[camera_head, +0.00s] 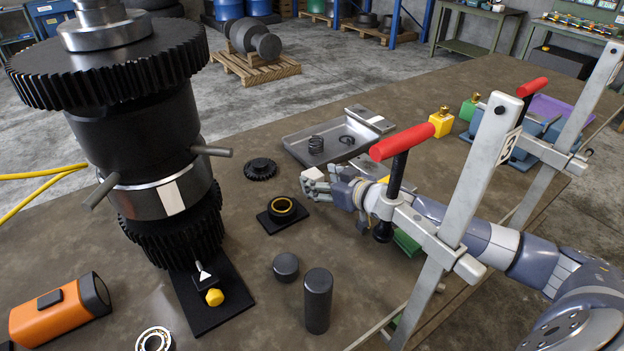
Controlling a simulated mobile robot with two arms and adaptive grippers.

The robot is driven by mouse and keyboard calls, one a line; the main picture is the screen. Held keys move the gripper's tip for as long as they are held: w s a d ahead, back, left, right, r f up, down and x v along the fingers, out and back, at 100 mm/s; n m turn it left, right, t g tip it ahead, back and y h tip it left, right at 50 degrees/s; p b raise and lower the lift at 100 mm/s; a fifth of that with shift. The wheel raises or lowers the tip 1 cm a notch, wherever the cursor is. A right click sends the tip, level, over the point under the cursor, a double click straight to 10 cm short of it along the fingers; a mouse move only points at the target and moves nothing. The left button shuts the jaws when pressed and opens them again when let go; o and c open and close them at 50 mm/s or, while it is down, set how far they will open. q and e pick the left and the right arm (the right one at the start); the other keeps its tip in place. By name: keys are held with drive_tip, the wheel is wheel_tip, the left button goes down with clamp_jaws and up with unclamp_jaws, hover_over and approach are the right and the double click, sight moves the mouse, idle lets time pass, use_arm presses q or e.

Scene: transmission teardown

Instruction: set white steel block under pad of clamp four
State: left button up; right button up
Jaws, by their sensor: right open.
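A small white block (312,173) shows at the fingertips of my right gripper (322,188). The gripper is open, and I cannot tell whether the block touches the fingers or lies behind them. The arm comes in from the right, passing behind the near clamp (482,180), which has a red handle and a steel bar. My left gripper is out of view.
A large black gear assembly (135,120) fills the left. A metal tray (300,150) with springs lies behind the gripper. A black bearing block (283,212) and dark cylinders (318,300) stand in front. An orange tool (58,310) lies front left.

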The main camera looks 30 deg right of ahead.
sight(312, 173)
drive_tip(key=shift+w+p, duration=0.3)
drive_tip(key=shift+w, duration=0.1)
drive_tip(key=shift+p+x, duration=0.65)
drive_tip(key=shift+x, duration=1.6)
drive_tip(key=shift+d+r, duration=0.1)
drive_tip(key=shift+r, duration=0.05)
drive_tip(key=shift+c, duration=1.1)
clamp_jaws()
drive_tip(key=shift+w+r, duration=0.1)
drive_tip(key=shift+r, duration=0.05)
